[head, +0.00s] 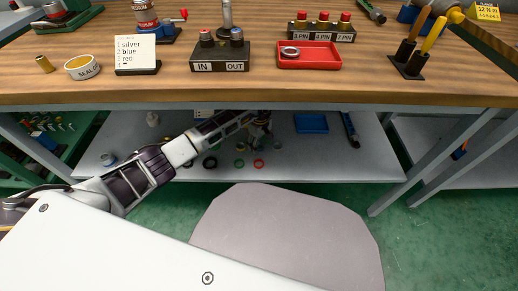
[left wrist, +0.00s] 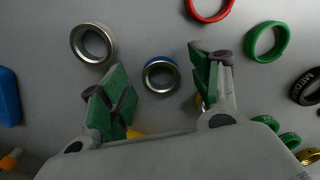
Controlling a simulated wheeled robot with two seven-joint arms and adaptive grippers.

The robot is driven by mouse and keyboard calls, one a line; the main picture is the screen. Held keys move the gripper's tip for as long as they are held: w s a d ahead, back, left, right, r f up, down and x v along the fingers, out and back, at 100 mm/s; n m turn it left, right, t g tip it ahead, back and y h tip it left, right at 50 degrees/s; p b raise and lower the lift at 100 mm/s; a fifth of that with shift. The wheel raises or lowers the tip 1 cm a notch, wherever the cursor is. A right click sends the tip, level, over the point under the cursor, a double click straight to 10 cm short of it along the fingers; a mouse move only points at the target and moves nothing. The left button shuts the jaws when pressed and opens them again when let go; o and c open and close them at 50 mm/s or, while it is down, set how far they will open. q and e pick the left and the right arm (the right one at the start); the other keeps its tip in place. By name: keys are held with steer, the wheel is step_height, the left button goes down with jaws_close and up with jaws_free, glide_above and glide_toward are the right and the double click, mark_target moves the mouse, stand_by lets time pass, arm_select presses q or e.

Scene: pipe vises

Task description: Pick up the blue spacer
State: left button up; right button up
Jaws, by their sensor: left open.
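In the head view my left gripper (head: 260,128) is under the bench, over the lower shelf (head: 330,165), and I cannot make out the blue spacer there. My right gripper is not in view.
Near the blue spacer lie a silver ring (left wrist: 92,44), a red ring (left wrist: 209,8), a green ring (left wrist: 266,41) and a black ring (left wrist: 305,88). A blue tray (head: 311,123) sits on the shelf. The wooden bench top (head: 200,95) overhangs the arm.

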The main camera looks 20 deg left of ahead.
arm_select(q)
steer(key=shift+f, duration=0.3)
steer(key=c, duration=1)
steer(key=shift+c, duration=0.2)
steer(key=shift+r, duration=0.15)
